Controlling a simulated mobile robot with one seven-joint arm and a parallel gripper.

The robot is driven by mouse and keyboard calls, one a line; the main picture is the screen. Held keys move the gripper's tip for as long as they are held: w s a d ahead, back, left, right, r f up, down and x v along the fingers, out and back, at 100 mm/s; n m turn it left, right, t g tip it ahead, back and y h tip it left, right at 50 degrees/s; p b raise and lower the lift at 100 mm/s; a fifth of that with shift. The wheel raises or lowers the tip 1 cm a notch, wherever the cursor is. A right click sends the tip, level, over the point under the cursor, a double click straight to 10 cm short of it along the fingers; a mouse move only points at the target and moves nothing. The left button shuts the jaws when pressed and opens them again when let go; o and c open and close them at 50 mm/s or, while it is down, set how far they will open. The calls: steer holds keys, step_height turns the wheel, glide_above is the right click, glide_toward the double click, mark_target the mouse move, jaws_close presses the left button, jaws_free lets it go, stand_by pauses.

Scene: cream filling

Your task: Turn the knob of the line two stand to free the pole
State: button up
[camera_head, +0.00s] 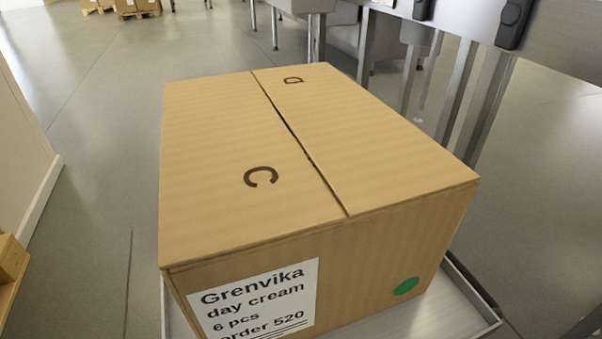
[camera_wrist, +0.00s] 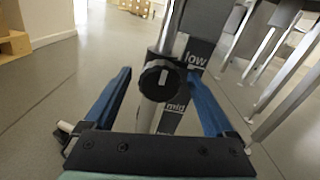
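In the wrist view, the black ribbed knob (camera_wrist: 160,80) with a white pointer line sits on a dark collar around a light metal pole (camera_wrist: 169,38). The pointer line is close to upright, leaning slightly right. Behind it is a dark plate (camera_wrist: 198,54) with the words "low" and "mid" and a further word partly hidden by my gripper. My gripper (camera_wrist: 158,76) is open, one blue finger to each side of the knob, with visible gaps. Whether the fingertips reach as deep as the knob, I cannot tell. The head view shows neither knob nor gripper.
In the head view a closed carton (camera_head: 300,160), labelled "Grenvika day cream", fills the middle on a light tray (camera_head: 468,300). Steel table legs (camera_head: 480,100) stand at the right. Wooden pallets (camera_head: 137,12) with boxes are far back.

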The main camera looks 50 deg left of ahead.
steer(key=c, duration=1.3)
steer(key=shift+c, duration=0.2)
steer(key=shift+n, duration=0.4)
steer(key=n, duration=0.3)
steer(key=shift+d+n, duration=0.1)
steer(key=shift+n, duration=0.3)
steer(key=n+b, duration=0.1)
steer(key=n, duration=0.3)
steer(key=shift+f, duration=0.1)
steer(key=n+b, duration=0.2)
steer(key=n, duration=0.3)
steer(key=shift+n+b, duration=0.3)
steer(key=shift+n, duration=0.1)
steer(key=shift+n+b, duration=0.8)
steer(key=shift+n, duration=0.9)
